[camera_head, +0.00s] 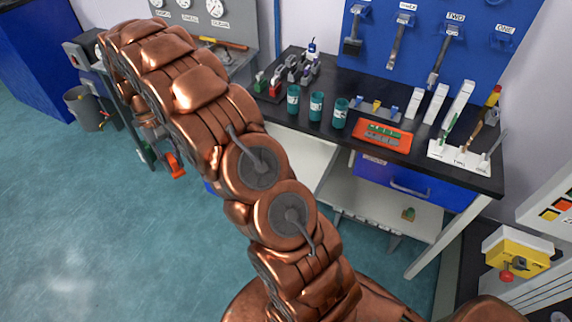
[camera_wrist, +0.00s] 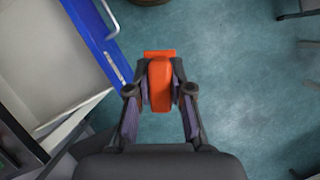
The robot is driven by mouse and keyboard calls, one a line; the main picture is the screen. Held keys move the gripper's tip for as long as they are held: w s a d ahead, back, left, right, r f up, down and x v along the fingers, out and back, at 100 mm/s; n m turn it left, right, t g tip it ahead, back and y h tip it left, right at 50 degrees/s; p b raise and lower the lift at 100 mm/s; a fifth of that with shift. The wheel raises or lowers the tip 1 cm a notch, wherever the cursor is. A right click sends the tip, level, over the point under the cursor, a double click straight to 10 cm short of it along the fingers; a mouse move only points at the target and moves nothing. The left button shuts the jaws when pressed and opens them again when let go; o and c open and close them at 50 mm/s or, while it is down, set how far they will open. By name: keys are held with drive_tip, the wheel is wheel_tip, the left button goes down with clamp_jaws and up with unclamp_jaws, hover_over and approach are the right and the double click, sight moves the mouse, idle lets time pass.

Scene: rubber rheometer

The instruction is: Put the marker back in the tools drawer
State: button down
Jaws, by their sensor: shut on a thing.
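My gripper (camera_wrist: 160,92) is shut on an orange marker (camera_wrist: 160,72), a stubby block with a wider flat end, held over the floor in the wrist view. In the head view the marker (camera_head: 175,166) hangs below my gripper (camera_head: 163,143), left of my arm. An open drawer with a blue front (camera_wrist: 97,38) and a pale inside (camera_wrist: 55,60) is just left of my gripper in the wrist view. The part of its inside that shows looks empty. In the head view my arm hides most of this drawer. No label on it is readable.
A black-topped bench (camera_head: 335,135) holds teal cups (camera_head: 316,106), an orange tray (camera_head: 383,151) and a white tool holder (camera_head: 458,156). A closed blue drawer (camera_head: 412,184) is under its right part. A grey bin (camera_head: 85,108) stands at left. The teal floor (camera_head: 100,230) is open.

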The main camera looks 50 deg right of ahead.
drive_tip(key=s+d+f+m+t+y+b, duration=0.2)
drive_tip(key=s+d+f+m+b, duration=0.15)
drive_tip(key=d+m, duration=0.4)
drive_tip(key=s+d+f+m+t+y+b, duration=0.1)
drive_tip(key=s+d+f+m+y+b, duration=0.15)
drive_tip(key=d+f+m, duration=0.5)
drive_tip(key=s+d+f+m+t+h+b, duration=0.2)
drive_tip(key=s+d+f+m+t+b, duration=0.15)
drive_tip(key=s+d+m, duration=0.4)
drive_tip(key=s+d+f+m+t+h+b, duration=0.2)
drive_tip(key=s+d+f+m+t+b, duration=0.15)
drive_tip(key=s+d+m, duration=0.35)
drive_tip(key=shift+m+g, duration=0.5)
drive_tip(key=shift+m, duration=0.15)
drive_tip(key=w+d+p, duration=0.1)
drive_tip(key=w, duration=0.3)
drive_tip(key=w+d+p, duration=0.1)
drive_tip(key=w+d, duration=0.1)
drive_tip(key=w, duration=0.3)
drive_tip(key=w+d+p, duration=0.1)
drive_tip(key=w+d, duration=0.1)
drive_tip(key=w, duration=0.2)
drive_tip(key=shift+w+d+f, duration=0.2)
drive_tip(key=shift+w+f, duration=0.15)
drive_tip(key=shift+w, duration=0.05)
drive_tip(key=shift+f+p, duration=0.5)
drive_tip(key=shift+f, duration=1.25)
drive_tip(key=shift+f, duration=0.15)
